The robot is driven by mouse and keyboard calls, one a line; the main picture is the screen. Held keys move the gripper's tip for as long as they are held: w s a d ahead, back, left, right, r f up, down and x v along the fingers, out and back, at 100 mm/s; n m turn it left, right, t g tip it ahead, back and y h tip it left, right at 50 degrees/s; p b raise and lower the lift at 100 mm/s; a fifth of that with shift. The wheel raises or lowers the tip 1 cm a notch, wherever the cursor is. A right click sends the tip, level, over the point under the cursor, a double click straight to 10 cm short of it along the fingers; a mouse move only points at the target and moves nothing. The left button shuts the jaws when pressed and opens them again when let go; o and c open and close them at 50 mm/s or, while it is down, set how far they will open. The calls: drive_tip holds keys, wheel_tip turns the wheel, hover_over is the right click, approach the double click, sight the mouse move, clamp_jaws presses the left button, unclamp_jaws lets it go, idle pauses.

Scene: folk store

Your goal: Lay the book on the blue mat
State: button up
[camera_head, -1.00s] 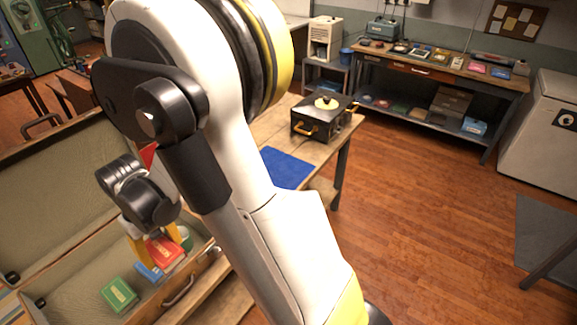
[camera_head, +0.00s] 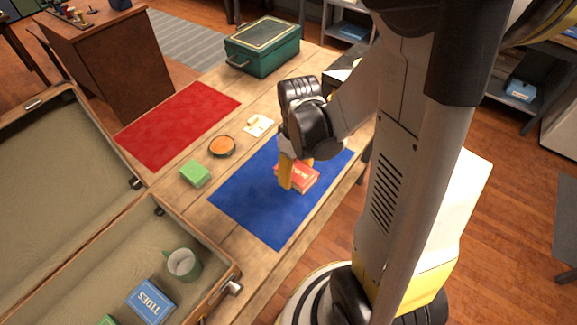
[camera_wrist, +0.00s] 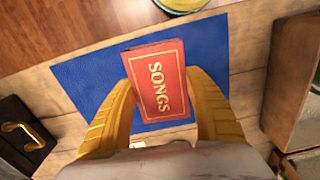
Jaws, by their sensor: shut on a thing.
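A red book (camera_wrist: 160,88) marked SONGS is between the two yellow fingers of my gripper (camera_wrist: 162,95), which is shut on it. In the head view the red book (camera_head: 299,178) is over the blue mat (camera_head: 258,215), inside its edges and toward its right side. The blue mat also shows around the book in the wrist view (camera_wrist: 88,78). My gripper (camera_head: 295,178) points down at the mat in the head view. I cannot tell whether the book touches the mat. Part of the book is hidden by a finger.
A green block (camera_head: 195,174), an orange-topped round dish (camera_head: 222,147) and a small pale item (camera_head: 258,125) lie left of the mat. A red mat (camera_head: 180,125) and green box (camera_head: 263,47) are farther back. An open case (camera_head: 225,268) holds a mug (camera_head: 183,264) and blue book (camera_head: 151,301).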

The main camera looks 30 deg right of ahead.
drive_tip(key=s, duration=0.1)
drive_tip(key=s+d+f, duration=0.1)
drive_tip(key=shift+s+d+n, duration=0.25)
drive_tip(key=shift+s+n, duration=0.05)
drive_tip(key=shift+s, duration=0.05)
drive_tip(key=b, duration=0.5)
hover_over(274, 187)
wheel_tip(274, 187, down, 7)
drive_tip(key=shift+f, duration=0.1)
drive_tip(key=shift+f+b, duration=0.85)
drive_tip(key=shift+f, duration=1.05)
drive_tip(key=shift+f, duration=0.15)
drive_tip(key=o, duration=1.3)
drive_tip(key=shift+c, duration=0.2)
